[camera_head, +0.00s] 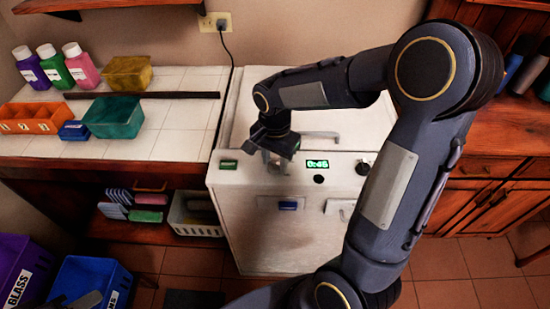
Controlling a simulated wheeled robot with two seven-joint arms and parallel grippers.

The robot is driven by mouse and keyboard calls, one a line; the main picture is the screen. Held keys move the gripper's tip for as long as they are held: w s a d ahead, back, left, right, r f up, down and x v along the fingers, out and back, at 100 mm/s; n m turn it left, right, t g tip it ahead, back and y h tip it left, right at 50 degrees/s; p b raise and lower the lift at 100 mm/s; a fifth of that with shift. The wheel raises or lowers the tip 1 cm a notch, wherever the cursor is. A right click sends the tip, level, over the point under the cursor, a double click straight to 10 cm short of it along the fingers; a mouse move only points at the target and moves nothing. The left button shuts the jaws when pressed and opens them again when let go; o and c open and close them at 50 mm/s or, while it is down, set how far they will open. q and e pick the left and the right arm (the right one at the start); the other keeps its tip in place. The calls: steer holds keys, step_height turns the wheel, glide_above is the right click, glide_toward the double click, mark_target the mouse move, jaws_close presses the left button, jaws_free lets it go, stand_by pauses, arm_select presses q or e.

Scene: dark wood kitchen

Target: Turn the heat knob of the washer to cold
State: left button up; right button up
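The white washer (225,182) stands in the middle of the view. Its top front panel carries a green label (228,165), a lit display reading 0:45 (318,163), a small dark button (319,179) and a dark knob (363,167) at the right. My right gripper (277,163) points down at the panel between the green label and the display. It covers that part of the panel, so I cannot tell which control is under it, where it points, or whether the fingers touch it. The finger gap is too small to judge. A dark shape at the bottom left may be my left gripper (84,301).
A tiled counter (185,120) at the left holds bottles (78,66), an orange tray (38,118) and a teal bin (113,117). A white basket (194,215) sits beside the washer. Bins stand at the lower left. Wooden cabinets (490,190) are at the right.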

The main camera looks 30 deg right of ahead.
steer(key=c, duration=0.5)
steer(key=shift+o, duration=0.2)
steer(key=shift+n, duration=0.3)
steer(key=n, duration=1)
steer(key=shift+n, duration=0.4)
steer(key=n, duration=0.6)
steer(key=n+p, duration=0.1)
steer(key=n, duration=0.5)
steer(key=shift+n, duration=0.4)
